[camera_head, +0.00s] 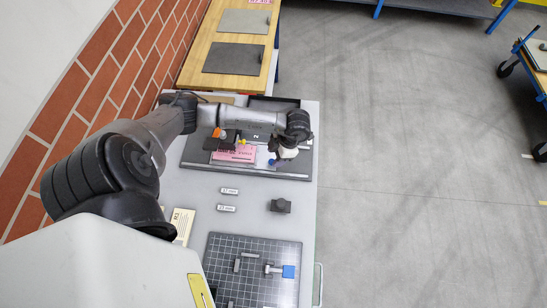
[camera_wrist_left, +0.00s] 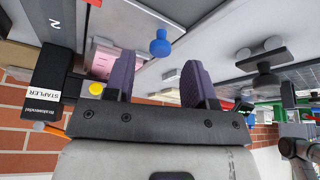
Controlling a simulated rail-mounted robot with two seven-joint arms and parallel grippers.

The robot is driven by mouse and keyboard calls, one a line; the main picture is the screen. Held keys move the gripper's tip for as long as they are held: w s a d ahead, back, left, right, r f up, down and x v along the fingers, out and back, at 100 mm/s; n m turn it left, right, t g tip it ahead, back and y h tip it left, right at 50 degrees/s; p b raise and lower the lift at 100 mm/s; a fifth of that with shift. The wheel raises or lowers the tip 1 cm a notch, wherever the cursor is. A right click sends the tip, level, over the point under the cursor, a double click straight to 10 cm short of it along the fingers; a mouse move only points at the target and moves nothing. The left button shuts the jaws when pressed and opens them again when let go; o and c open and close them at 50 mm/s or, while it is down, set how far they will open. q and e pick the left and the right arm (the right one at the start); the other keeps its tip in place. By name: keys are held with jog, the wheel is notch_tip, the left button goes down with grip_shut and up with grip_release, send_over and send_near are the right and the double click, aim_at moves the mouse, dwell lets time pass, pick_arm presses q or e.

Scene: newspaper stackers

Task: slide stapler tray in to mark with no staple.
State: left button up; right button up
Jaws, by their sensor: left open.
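My left gripper (camera_head: 279,159) is open over the right part of a dark board (camera_head: 195,160). In the left wrist view its two purple fingers (camera_wrist_left: 157,75) are apart, with nothing held between them. A blue knob (camera_wrist_left: 159,44) stands on a grey plate (camera_wrist_left: 150,14) just beyond the fingertips; it also shows in the head view (camera_head: 271,161). A dark block labelled STAPLER (camera_wrist_left: 47,85) is beside the pink stack (camera_wrist_left: 101,58), with a yellow knob (camera_wrist_left: 96,88) near it. The pink stack also shows in the head view (camera_head: 234,155). My arm hides part of the board. I cannot make out a mark.
A dark block (camera_head: 281,205) and two small white labels (camera_head: 229,191) lie in front of the board. A gridded mat (camera_head: 253,250) with small metal parts and a blue piece (camera_head: 289,271) is nearer. A wooden table (camera_head: 200,45) stands behind.

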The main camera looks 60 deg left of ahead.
pick_arm(q)
jog(key=shift+x, duration=1.35)
grip_shut()
